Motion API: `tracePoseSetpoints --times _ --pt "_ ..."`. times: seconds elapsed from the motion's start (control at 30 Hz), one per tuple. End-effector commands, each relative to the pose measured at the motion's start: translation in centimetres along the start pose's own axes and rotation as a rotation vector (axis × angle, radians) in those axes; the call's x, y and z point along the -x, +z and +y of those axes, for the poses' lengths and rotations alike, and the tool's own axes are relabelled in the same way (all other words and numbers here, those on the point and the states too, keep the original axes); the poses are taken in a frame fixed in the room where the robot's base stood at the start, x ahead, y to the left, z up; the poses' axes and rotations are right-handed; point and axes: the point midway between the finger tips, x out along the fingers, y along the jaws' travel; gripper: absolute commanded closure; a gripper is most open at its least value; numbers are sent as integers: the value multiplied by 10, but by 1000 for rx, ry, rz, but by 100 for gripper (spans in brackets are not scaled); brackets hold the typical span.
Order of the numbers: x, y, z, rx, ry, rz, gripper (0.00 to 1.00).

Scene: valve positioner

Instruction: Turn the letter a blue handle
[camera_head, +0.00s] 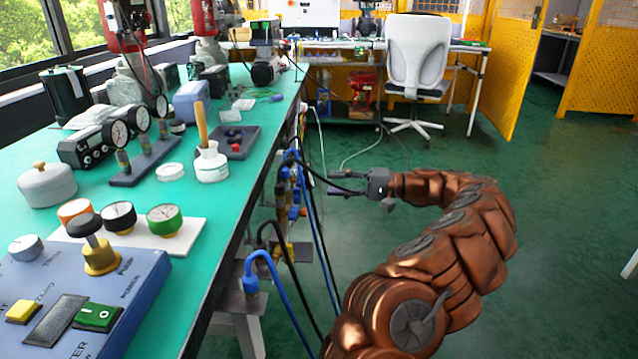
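Several blue handles and fittings sit along the side of the green-topped bench. A small blue handle (286,173) is at the upper group, among yellow and grey fittings. A blue fitting (250,283) with a blue hose is lower and nearer. I cannot read a letter on any of them, so I cannot tell which is handle a. My gripper (332,185) is to the right of the upper group, pointing left at it. Its two dark fingers look apart with nothing between them. Black and blue hoses pass near the fingertips and partly hide the fittings.
Black hoses (300,285) hang beside the bench. A white chair (418,55) stands at the back.

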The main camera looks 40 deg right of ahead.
Motion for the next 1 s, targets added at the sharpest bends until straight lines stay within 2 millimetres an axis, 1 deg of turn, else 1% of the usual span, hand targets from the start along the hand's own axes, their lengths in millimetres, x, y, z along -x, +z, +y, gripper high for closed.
tracePoseSetpoints --times 0.03,0.2,0.4,0.6,1.0 --pt "10 0 1 0 2 1 65" --pt "35 0 1 -1 3 1 65" --pt "49 0 1 0 2 0 65" --pt "53 0 0 1 0 -1 65" --pt "53 0 0 1 0 -2 65"
